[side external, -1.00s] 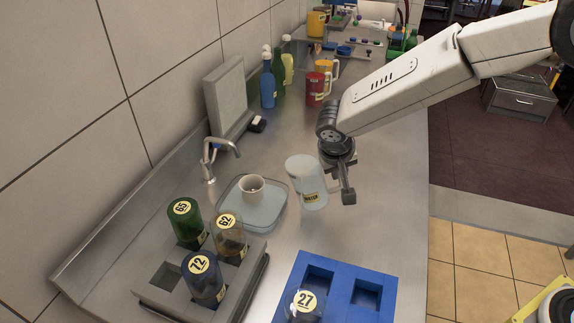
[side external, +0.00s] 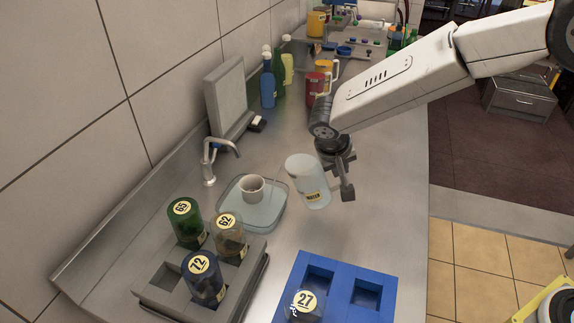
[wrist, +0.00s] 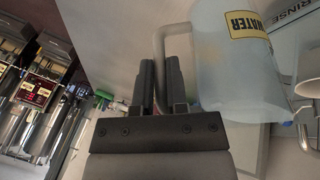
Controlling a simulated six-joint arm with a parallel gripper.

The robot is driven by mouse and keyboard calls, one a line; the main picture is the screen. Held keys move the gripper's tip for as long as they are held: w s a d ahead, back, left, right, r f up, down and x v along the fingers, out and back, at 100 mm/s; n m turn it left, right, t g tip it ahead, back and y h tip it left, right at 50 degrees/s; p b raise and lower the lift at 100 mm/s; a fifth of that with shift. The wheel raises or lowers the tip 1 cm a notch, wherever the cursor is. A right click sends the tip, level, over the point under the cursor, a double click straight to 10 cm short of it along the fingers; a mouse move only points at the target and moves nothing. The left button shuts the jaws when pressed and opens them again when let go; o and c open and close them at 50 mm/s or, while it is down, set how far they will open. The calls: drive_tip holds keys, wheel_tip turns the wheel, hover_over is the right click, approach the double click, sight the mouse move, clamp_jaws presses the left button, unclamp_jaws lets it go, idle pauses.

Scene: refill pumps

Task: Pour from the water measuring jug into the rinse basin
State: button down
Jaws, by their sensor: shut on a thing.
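The water measuring jug (side external: 307,180) is a pale translucent jug with a yellow WATER label. It is slightly tilted above the counter, just right of the rinse basin. In the wrist view the jug (wrist: 238,70) hangs beside my fingers. My gripper (side external: 342,180) is shut on the jug's handle (wrist: 161,70); it also shows in the wrist view (wrist: 160,85). The rinse basin (side external: 266,218) is a shallow clear square dish below the tap. A RINSE label shows in the wrist view (wrist: 292,16).
A grey rack (side external: 165,275) with several numbered bottles stands in front of the basin. A blue rack (side external: 335,290) holding bottle 27 is at the front. The tap (side external: 213,160) rises behind the basin.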

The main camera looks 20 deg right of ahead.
drive_tip(key=shift+r, duration=0.25)
drive_tip(key=shift+f+h, duration=0.15)
drive_tip(key=shift+h, duration=0.15)
drive_tip(key=shift+w+a+f, duration=0.1)
drive_tip(key=shift+f, duration=0.15)
drive_tip(key=shift+a+r+n+g+h, duration=0.1)
drive_tip(key=shift+r+n+g+h, duration=0.2)
drive_tip(key=shift+r+g+h, duration=0.35)
idle(1.3)
drive_tip(key=shift+w+a+f+h, duration=0.1)
drive_tip(key=shift+f+h, duration=0.15)
drive_tip(key=shift+w+a+r+g+h, duration=0.15)
drive_tip(key=shift+r+g+h, duration=0.1)
drive_tip(key=shift+r+h, duration=0.3)
idle(1.1)
drive_tip(key=shift+a+f, duration=0.15)
drive_tip(key=shift+f, duration=0.25)
